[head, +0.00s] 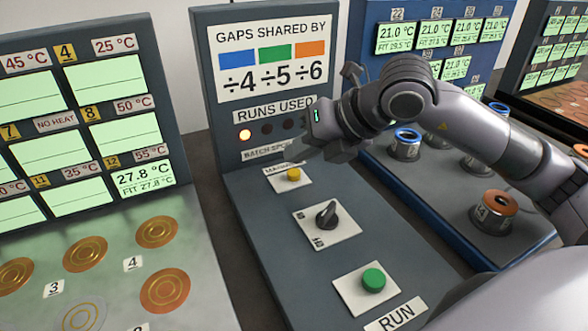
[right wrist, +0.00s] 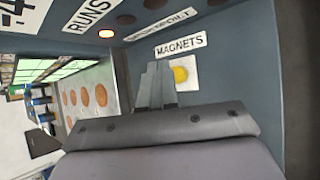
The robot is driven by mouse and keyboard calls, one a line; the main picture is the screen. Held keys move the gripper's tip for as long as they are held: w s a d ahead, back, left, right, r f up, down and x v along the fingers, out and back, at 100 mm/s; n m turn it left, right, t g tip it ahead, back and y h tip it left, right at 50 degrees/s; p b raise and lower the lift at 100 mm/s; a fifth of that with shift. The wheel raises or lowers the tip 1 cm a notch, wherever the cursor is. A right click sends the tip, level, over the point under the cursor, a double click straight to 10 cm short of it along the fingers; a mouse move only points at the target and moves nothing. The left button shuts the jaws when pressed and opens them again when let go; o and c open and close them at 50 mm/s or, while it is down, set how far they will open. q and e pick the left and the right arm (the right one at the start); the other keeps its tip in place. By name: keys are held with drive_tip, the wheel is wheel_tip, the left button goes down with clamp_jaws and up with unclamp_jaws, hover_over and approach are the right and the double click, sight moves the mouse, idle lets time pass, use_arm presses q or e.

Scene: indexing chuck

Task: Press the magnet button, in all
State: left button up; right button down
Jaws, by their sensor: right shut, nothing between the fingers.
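The magnet button is a yellow round button (head: 293,174) on a white plate on the grey control panel, at its upper left in the head view. In the right wrist view the yellow button (right wrist: 180,74) shows just right of the fingertips, under a label reading MAGNETS. My right gripper (head: 288,157) is shut and empty, its fingers pointing left close above the button and partly covering the label. In the right wrist view the shut fingers (right wrist: 154,84) sit beside the button; whether they touch it I cannot tell. My left gripper is not in view.
The panel also carries a black rotary knob (head: 326,215) and a green RUN button (head: 373,280). One lamp (head: 245,135) in the runs-used row is lit. A plate with copper discs (head: 85,253) lies left; a blue-edged station with ringed cylinders (head: 404,144) stands right.

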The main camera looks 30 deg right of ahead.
sight(300, 173)
wheel_tip(300, 173, up, 5)
drive_tip(key=p, duration=0.3)
drive_tip(key=shift+f, duration=0.1)
idle(0.8)
